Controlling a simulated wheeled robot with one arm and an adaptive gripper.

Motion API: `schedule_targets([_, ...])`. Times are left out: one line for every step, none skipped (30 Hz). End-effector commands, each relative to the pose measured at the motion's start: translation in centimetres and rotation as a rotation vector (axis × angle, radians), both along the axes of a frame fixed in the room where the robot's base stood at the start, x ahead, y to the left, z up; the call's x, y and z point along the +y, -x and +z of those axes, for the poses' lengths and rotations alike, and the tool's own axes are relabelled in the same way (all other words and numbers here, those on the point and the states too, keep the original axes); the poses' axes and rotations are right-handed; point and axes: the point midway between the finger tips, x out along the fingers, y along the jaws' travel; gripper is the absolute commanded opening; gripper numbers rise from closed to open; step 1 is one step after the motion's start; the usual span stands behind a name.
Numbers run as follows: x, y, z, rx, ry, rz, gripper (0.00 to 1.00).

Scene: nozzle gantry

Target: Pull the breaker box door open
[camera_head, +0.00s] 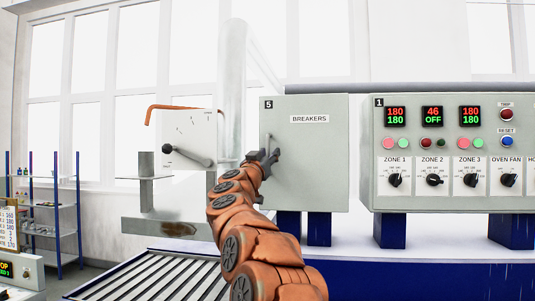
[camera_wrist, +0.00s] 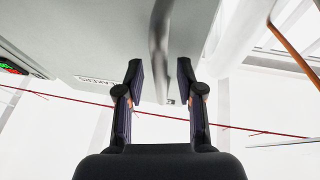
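The grey breaker box (camera_head: 315,182), numbered 5 and labelled BREAKERS, stands in the middle of the head view. Its door appears shut. My gripper (camera_head: 269,156) is at the left part of the door, in front of the handle, which my fingers largely hide there. In the wrist view the door (camera_wrist: 100,35) fills the upper part with its label upside down. The grey bar handle (camera_wrist: 159,40) runs between the two fingertips of my gripper (camera_wrist: 160,70). The fingers are apart, with gaps on both sides of the handle.
A control panel (camera_head: 450,205) with displays, buttons and knobs stands just right of the box. Left of the box are a grey lever device (camera_head: 190,155) and an orange bent rod (camera_head: 180,108). A roller conveyor (camera_head: 150,275) lies below. A shelf (camera_head: 45,205) stands far left.

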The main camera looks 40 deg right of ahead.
Motion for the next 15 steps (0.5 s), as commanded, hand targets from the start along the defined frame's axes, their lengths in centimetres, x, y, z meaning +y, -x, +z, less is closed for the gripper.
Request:
schedule_targets([-0.05,-0.02,0.02,0.000,0.000,0.000,0.37])
schedule_targets([-0.05,-0.02,0.01,0.000,0.000,0.000,0.37])
schedule_targets([-0.03,-0.01,0.02,0.000,0.000,0.000,0.37])
schedule_targets([-0.02,-0.02,0.00,0.000,0.000,0.000,0.37])
schedule_targets([-0.01,-0.03,0.00,0.000,0.000,0.000,0.37])
schedule_targets([0.00,-0.02,-0.01,0.000,0.000,0.000,0.37])
schedule_targets([0.00,-0.02,0.00,0.000,0.000,0.000,0.35])
schedule_targets([0.00,-0.02,0.00,0.000,0.000,0.000,0.32])
schedule_targets([0.02,-0.03,0.01,0.000,0.000,0.000,0.28])
schedule_targets([0.02,-0.03,0.01,0.000,0.000,0.000,0.25])
schedule_targets([0.03,-0.03,0.01,0.000,0.000,0.000,0.22])
schedule_targets([0.03,-0.02,0.01,0.000,0.000,0.000,0.17])
schedule_targets([0.03,-0.03,0.01,0.000,0.000,0.000,0.14])
schedule_targets([0.04,-0.03,0.00,0.000,0.000,0.000,0.11])
schedule_targets([0.03,-0.03,0.01,0.000,0.000,0.000,0.07])
